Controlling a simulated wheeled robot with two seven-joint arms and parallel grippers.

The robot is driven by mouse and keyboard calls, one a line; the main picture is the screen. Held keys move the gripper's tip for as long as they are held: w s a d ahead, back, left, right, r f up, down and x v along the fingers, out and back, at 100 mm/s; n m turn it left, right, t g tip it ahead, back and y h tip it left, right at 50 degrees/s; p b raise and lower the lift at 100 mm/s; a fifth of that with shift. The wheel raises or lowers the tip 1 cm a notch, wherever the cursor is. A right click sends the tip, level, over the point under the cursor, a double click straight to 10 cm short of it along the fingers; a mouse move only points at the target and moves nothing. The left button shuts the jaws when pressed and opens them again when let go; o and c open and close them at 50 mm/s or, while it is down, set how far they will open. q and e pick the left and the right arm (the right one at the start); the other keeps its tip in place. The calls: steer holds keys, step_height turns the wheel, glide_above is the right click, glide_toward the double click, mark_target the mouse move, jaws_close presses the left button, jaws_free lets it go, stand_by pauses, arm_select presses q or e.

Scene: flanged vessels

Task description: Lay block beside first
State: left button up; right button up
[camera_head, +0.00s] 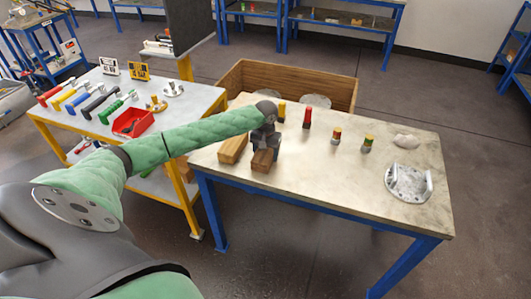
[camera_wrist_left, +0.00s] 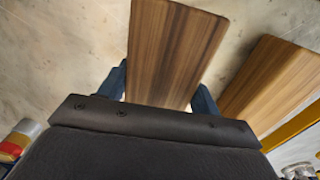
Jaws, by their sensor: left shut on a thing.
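A dark brown wooden block (camera_head: 263,161) is at the left end of the near table, under my left gripper (camera_head: 264,147). In the left wrist view this block (camera_wrist_left: 174,50) sits between the two blue fingers of my left gripper (camera_wrist_left: 161,90), which is shut on it. A second, lighter wooden block (camera_head: 232,149) lies just left of it, and this one also shows at the right in the left wrist view (camera_wrist_left: 268,82). The two blocks are apart, with a narrow gap. Whether the held block touches the table I cannot tell. My right gripper is not in view.
The table (camera_head: 330,178) also bears several small coloured cylinders, such as a red one (camera_head: 307,118), a pale lump (camera_head: 406,141) and a metal flanged part (camera_head: 408,183). A wooden crate (camera_head: 285,80) stands behind. A side table holds tools and a red tray (camera_head: 132,122).

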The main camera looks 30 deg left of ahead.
arm_select(q)
steer(key=o, duration=1.1)
steer(key=shift+f, duration=0.1)
steer(key=shift+o, duration=0.4)
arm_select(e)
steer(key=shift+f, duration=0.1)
arm_select(q)
steer(key=shift+r, duration=0.2)
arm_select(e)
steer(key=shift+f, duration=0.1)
arm_select(q)
steer(key=shift+r+b, duration=0.35)
steer(key=shift+r, duration=0.05)
step_height(320, 180, up, 11)
steer(key=b, duration=0.3)
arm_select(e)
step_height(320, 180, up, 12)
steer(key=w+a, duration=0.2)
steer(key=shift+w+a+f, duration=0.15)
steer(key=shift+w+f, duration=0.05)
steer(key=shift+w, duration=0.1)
